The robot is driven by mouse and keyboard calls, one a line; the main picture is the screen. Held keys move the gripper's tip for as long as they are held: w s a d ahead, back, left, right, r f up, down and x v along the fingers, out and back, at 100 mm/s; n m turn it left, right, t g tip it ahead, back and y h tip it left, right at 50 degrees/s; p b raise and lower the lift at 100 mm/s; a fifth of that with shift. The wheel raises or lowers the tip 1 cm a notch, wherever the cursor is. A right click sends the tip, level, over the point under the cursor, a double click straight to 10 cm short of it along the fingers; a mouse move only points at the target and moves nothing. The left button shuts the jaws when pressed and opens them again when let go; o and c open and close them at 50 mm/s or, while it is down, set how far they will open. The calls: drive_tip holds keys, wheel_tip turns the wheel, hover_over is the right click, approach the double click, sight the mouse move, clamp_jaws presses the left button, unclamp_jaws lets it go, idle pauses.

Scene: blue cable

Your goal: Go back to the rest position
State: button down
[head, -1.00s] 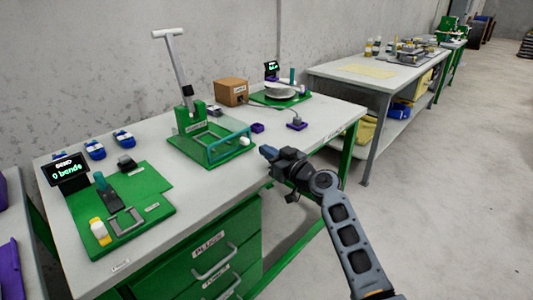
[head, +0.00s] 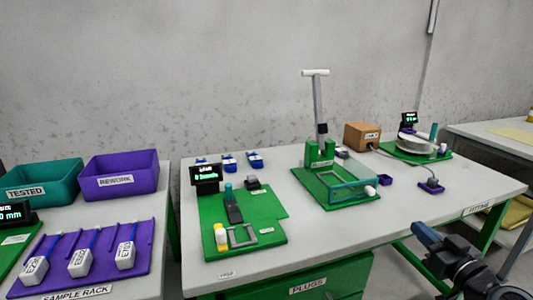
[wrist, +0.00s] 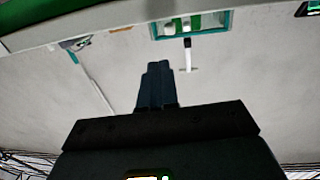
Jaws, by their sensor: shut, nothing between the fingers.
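My gripper (head: 424,232) is at the lower right of the head view, beside the right front part of the fitting table (head: 350,227). Its fingers are together with nothing between them. In the wrist view the shut fingers (wrist: 156,85) point up the picture, and the table edge (wrist: 100,31) and a green-framed fixture (wrist: 190,22) show beyond them. No blue cable is in the gripper. Several blue-and-white pieces (head: 229,163) lie at the back left of the fitting table.
A green press with an upright lever (head: 318,100) stands on the fitting table, with a green plate (head: 262,204) to its left. At left, a purple sample rack (head: 140,245) holds several white pieces, before a teal bin (head: 40,180) and a purple bin (head: 118,170). A cardboard box (head: 361,137) stands behind.

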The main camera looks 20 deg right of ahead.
drive_tip(key=s+a+f+m+g+p, duration=0.1)
drive_tip(key=s+a+f, duration=0.2)
drive_tip(key=s+a, duration=0.25)
drive_tip(key=s+a+f+g+h+p, duration=0.1)
drive_tip(key=s+a+f, duration=0.1)
drive_tip(key=s+a, duration=0.35)
drive_tip(key=s+a+f+m+g+p, duration=0.1)
drive_tip(key=s+a+f+p, duration=0.15)
drive_tip(key=s+a, duration=0.35)
drive_tip(key=s+a+r+n+y+p, duration=0.1)
drive_tip(key=s+a+r, duration=0.3)
drive_tip(key=s+r, duration=0.3)
drive_tip(key=s+a+r+n+y+p, duration=0.1)
drive_tip(key=s+a+r, duration=0.4)
drive_tip(key=s, duration=0.9)
wheel_tip(320, 180, up, 3)
drive_tip(key=shift+s+f+n+p, duration=0.1)
drive_tip(key=shift+s+n+p, duration=0.05)
drive_tip(key=shift+n+p, duration=0.3)
